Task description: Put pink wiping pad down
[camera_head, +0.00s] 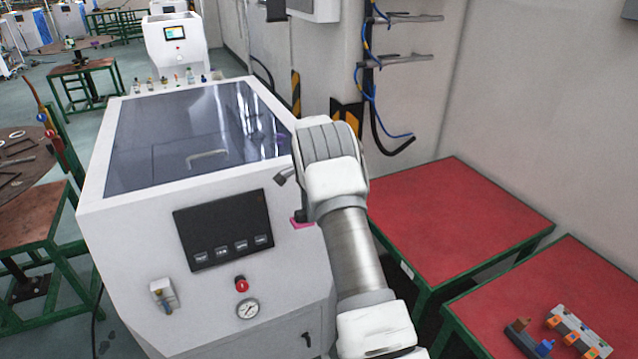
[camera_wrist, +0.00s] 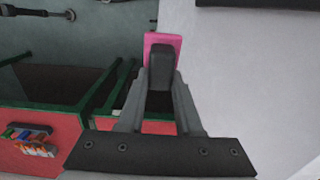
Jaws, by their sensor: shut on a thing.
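The pink wiping pad (camera_wrist: 163,41) is held at the tip of my gripper (camera_wrist: 161,68) in the wrist view. The dark fingers are shut on it and hide its lower part. In the head view a small piece of the pink pad (camera_head: 302,223) shows just left of my arm, in front of the white machine's front face. Most of my gripper is hidden behind my arm there.
The white gas generator (camera_head: 130,290) has a dark glass lid, a black panel and a gauge. A clear red table (camera_head: 450,215) stands to the right. A wall is behind.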

